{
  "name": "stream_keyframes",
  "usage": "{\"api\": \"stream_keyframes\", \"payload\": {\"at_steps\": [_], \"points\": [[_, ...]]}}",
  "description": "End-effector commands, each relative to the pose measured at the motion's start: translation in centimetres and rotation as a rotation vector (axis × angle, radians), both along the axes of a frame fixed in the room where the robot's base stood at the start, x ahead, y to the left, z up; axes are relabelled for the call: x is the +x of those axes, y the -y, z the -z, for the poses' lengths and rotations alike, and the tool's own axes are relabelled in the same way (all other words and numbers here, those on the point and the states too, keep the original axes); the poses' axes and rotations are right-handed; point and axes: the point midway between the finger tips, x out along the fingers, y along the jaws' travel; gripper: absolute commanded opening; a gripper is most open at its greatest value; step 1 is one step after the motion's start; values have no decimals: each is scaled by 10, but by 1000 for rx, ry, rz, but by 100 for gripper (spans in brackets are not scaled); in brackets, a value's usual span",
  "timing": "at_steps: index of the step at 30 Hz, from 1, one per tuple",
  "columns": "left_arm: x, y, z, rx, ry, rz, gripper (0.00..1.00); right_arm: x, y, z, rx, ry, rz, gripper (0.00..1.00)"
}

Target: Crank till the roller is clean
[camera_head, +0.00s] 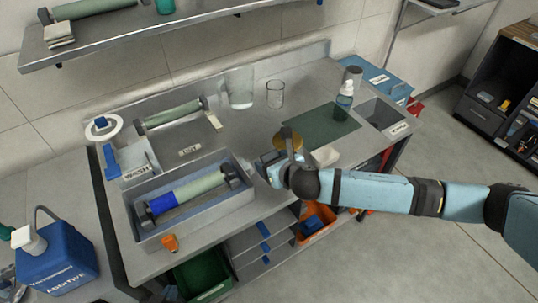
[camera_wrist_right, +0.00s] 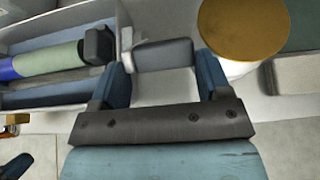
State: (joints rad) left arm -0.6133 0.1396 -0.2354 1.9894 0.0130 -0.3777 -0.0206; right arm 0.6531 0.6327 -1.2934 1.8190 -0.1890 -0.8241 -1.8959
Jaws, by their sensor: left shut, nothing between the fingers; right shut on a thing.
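The roller (camera_head: 188,190) lies in a grey trough (camera_head: 180,238). Its left part is blue and the rest pale green; it also shows in the right wrist view (camera_wrist_right: 45,60). My right gripper (camera_head: 270,168) is at the trough's right end. In the right wrist view its fingers (camera_wrist_right: 160,75) are shut on a grey crank handle (camera_wrist_right: 165,53). In the head view the handle is mostly hidden by the gripper. A small part of my left gripper (camera_head: 170,293) shows at the bottom edge, below the trough, shut and empty.
A second roller (camera_head: 172,117) stands behind. An orange-capped item (camera_head: 170,243) is at the front edge. A tan-lidded jar (camera_wrist_right: 240,28) stands close to my right gripper. A blue canister (camera_head: 58,262) stands left.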

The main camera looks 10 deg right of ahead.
Motion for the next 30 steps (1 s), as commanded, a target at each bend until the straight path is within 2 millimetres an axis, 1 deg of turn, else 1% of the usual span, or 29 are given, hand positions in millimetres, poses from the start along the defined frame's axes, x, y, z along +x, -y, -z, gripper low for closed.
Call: {"api": "stream_keyframes", "payload": {"at_steps": [1, 9, 20, 21, 22, 23, 30], "points": [[0, 0, -3, 0, -1, 0, 0, 0, 9, 6, -17, -9, 17, 28], [0, 0, -7, 0, 1, 0, 0, -4, 10, 11, -16, -10, 15, 29], [1, 0, -9, -1, 6, -1, 0, -4, 10, 12, -17, -11, 15, 29], [1, 0, -9, -1, 6, -1, 0, -4, 10, 12, -17, -11, 15, 76], [1, 0, -9, -1, 5, -1, 0, -4, 10, 12, -17, -11, 15, 83], [0, 0, -9, -1, 5, -1, 0, -4, 10, 12, -16, -10, 14, 86], [1, 0, -9, -2, 5, -1, 0, -3, 7, 9, -11, -7, 10, 86]]}}
